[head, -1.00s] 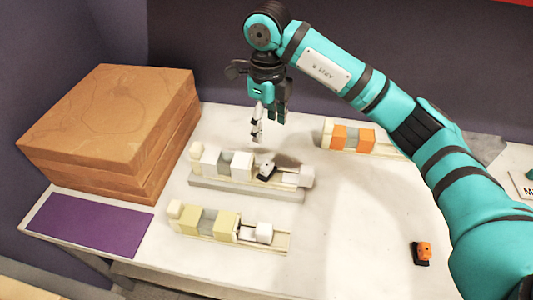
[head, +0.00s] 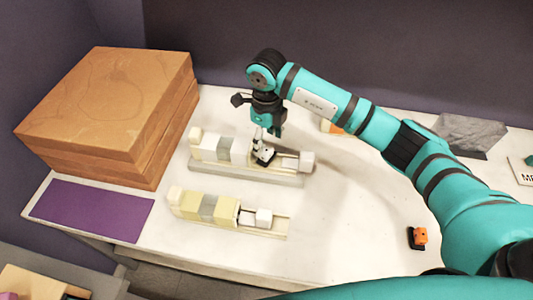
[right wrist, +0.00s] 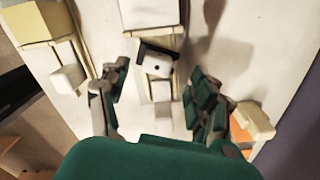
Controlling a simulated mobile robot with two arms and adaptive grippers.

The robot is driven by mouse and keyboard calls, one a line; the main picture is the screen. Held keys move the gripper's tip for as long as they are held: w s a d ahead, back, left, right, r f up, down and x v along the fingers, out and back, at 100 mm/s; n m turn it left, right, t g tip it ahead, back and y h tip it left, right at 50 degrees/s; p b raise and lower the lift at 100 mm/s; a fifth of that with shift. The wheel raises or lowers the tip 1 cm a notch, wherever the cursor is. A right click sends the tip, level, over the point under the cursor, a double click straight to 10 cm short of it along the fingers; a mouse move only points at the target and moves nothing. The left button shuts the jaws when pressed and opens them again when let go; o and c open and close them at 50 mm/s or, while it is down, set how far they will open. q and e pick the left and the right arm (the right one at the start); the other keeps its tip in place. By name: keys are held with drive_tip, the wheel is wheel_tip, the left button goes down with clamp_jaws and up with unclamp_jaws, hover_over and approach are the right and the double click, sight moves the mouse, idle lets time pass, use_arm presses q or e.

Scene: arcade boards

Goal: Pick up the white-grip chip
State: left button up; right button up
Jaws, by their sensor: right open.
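The white-grip chip (head: 264,157) has a black base and a white block on top. It sits on the middle board (head: 240,172), right of that board's white and grey blocks. My right gripper (head: 262,145) is over the chip, pointing down. In the right wrist view the chip (right wrist: 157,62) shows between the spread fingers of my right gripper (right wrist: 158,74), with a gap on each side. The gripper is open and holds nothing. My left gripper is not in view.
A board with yellow and grey blocks (head: 226,211) stands in front. Another board with an orange block (head: 334,128) is partly hidden behind my right arm. An orange-grip chip (head: 418,237) lies at right. Wooden boxes (head: 110,105) and a purple mat (head: 90,210) are at left.

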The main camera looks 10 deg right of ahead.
sight(267, 150)
drive_tip(key=f, duration=0.2)
drive_tip(key=f+p, duration=0.1)
drive_tip(key=f, duration=0.1)
drive_tip(key=shift+s, duration=0.2)
drive_tip(key=shift+f, duration=0.45)
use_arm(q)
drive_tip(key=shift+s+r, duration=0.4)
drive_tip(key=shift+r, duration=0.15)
use_arm(e)
drive_tip(key=c, duration=1.2)
drive_tip(key=shift+c, duration=0.2)
drive_tip(key=shift+r, duration=0.55)
wheel_tip(267, 150, up, 2)
drive_tip(key=shift+w+r+b, duration=0.1)
drive_tip(key=shift+r+b, duration=0.05)
drive_tip(key=shift+b, duration=0.4)
use_arm(q)
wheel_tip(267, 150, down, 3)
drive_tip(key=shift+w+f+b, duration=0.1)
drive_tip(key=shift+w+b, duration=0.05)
drive_tip(key=shift+b, duration=0.95)
use_arm(e)
drive_tip(key=s+a, duration=0.1)
drive_tip(key=s, duration=0.4)
drive_tip(key=s+a+r, duration=0.1)
drive_tip(key=s, duration=0.4)
drive_tip(key=s+a, duration=0.1)
drive_tip(key=s, duration=0.5)
drive_tip(key=shift+a+r, duration=0.25)
drive_tip(key=shift+r, duration=0.1)
